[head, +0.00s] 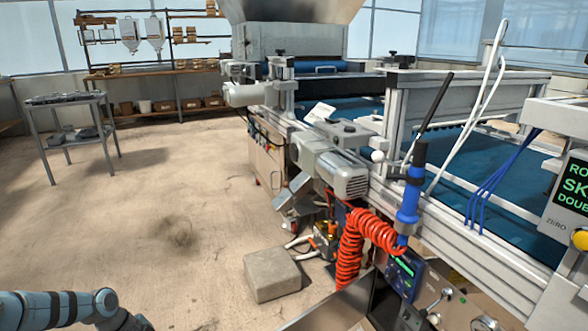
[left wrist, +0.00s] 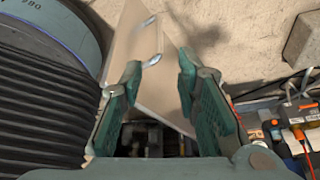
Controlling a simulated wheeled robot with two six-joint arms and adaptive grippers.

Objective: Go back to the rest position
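My left arm (head: 60,308) comes in low at the left edge of the head view, over the bare floor and apart from the machine. Its gripper is not clearly seen there. In the left wrist view my left gripper (left wrist: 158,72) has its two green fingers spread, with nothing held between them. A beige panel with two metal handles (left wrist: 140,70) shows beyond the fingers; I cannot tell how far away it is. My right arm and gripper are in neither view. The tray seeder (head: 345,135) stands along the right of the head view.
A blue-handled tool (head: 409,200) and a red coiled hose (head: 350,245) hang at the machine's side. A concrete block (head: 271,274) sits on the floor beside it. A grey metal table (head: 66,98) and shelving (head: 160,75) stand farther back. The floor at left is clear.

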